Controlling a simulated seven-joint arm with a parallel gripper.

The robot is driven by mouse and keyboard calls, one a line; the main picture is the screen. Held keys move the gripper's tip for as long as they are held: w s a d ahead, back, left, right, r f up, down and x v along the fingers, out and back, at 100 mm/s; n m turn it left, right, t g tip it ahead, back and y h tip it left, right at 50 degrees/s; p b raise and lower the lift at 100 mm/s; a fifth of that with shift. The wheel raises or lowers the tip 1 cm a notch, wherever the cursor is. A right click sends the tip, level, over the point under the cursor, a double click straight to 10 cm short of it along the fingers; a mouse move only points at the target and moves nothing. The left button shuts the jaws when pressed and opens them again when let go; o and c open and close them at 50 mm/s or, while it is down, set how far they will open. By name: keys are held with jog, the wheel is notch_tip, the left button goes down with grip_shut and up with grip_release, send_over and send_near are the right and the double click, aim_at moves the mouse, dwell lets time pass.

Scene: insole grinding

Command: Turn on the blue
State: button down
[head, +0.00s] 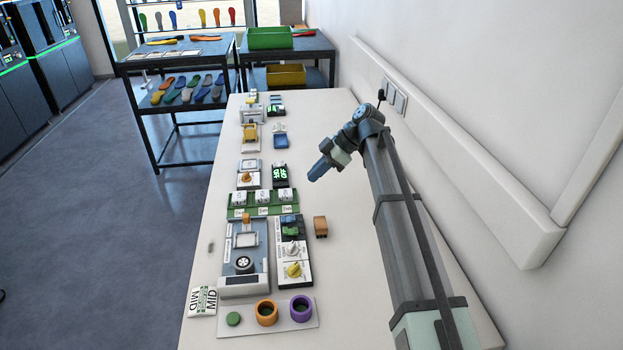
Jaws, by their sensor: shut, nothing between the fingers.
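My gripper (316,175) is shut and empty in the head view. It hangs over the white table, pointing to the left and downward, right of the row of devices. A small device with a blue base (281,141) sits up the table, beyond my gripper and to its left. A dark panel (282,262) nearer the camera carries a blue and green part (290,226) at its top and white and yellow knobs below. My gripper is apart from both. Whether either blue part is on or off is too small to tell.
A small brown block (320,227) stands right of the dark panel. A green strip (262,210) holds white switches. A unit with green lit digits (280,175) lies left of my gripper. Orange (266,313) and purple (301,308) rings are in front. The wall bounds the right side.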

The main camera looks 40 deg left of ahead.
dwell(0.3)
jog(key=shift+s+a+f+t+h, duration=0.2)
jog(key=shift+f+t+h, duration=0.1)
jog(key=shift+t+h, duration=0.1)
jog(key=shift+s+f, duration=0.1)
send_over(290, 218)
jog(key=d, duration=0.2)
jog(key=f, duration=0.8)
jog(key=shift+w+a, duration=0.2)
jog(key=shift+w, duration=0.15)
jog(key=shift+w+d+f, duration=0.1)
jog(key=shift+f, duration=0.5)
jog(key=shift+w+d+f, duration=0.1)
jog(key=shift+f, duration=0.45)
jog(key=shift+w+f, duration=0.1)
jog(key=shift+f, duration=0.7)
jog(key=shift+d, duration=0.1)
